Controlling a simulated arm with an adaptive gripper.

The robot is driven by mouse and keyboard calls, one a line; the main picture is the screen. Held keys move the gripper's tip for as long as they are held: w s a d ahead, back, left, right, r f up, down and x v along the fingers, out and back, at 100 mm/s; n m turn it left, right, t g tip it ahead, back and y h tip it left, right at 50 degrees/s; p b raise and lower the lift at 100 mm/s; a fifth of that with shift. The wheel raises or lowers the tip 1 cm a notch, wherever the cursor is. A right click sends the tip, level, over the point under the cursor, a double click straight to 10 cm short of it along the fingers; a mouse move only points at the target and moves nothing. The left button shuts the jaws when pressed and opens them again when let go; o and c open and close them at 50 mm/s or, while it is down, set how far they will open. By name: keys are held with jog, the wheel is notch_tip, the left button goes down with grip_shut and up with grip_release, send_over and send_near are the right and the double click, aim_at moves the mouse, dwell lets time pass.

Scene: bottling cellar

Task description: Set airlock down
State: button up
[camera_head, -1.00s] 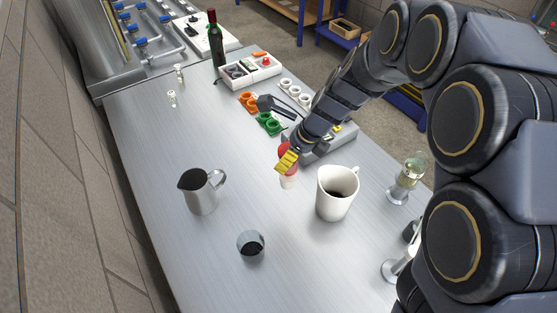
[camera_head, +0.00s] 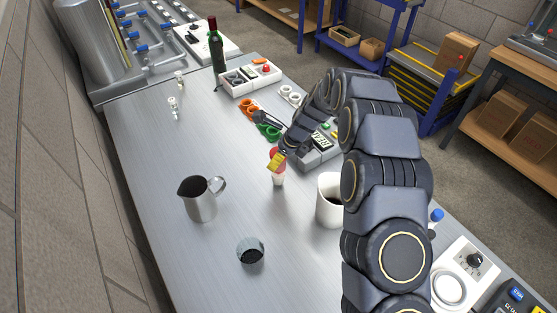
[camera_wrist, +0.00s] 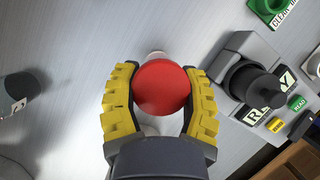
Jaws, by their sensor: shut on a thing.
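The airlock, with a round red cap (camera_wrist: 162,87) and a pale, narrower lower body (camera_head: 278,178), is held in my gripper (camera_head: 275,160). In the wrist view my gripper's yellow fingers (camera_wrist: 117,105) close on both sides of the red cap. In the head view the airlock looks upright, with its lower end at or just above the steel bench (camera_head: 145,150). I cannot tell whether it touches the bench. Most of its body is hidden under the cap in the wrist view.
A white mug (camera_head: 328,203) stands to the right, partly behind my arm. A steel pitcher (camera_head: 201,201) and a dark-filled glass (camera_head: 250,251) stand to the left and front. Bench between pitcher and airlock is bare.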

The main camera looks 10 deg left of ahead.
jog(key=shift+f, duration=0.55)
jog(key=shift+f, duration=0.1)
jog(key=o, duration=1.1)
jog(key=s+d+r+n, duration=0.2)
jog(key=s+d+r, duration=0.2)
jog(key=r, duration=0.4)
jog(key=s+d+r+n, duration=0.2)
jog(key=s+d+r, duration=0.15)
jog(key=r, duration=0.45)
jog(key=s+d+r+n+g+h, duration=0.1)
jog(key=s+d+n, duration=0.3)
jog(key=s, duration=0.6)
jog(key=s+d+r+n+g+h, duration=0.1)
jog(key=s+d+r+n+h, duration=0.1)
jog(key=s+d+n, duration=0.3)
jog(key=s+d+r+n+g+h, duration=0.1)
jog(key=s+d+r+n, duration=0.2)
jog(key=s+n, duration=0.5)
jog(key=s+d, duration=0.1)
jog(key=s, duration=0.5)
jog(key=shift+s+d+r+n+h, duration=0.2)
jog(key=shift+s+r+n+h, duration=0.05)
jog(key=shift+s+n+h, duration=0.1)
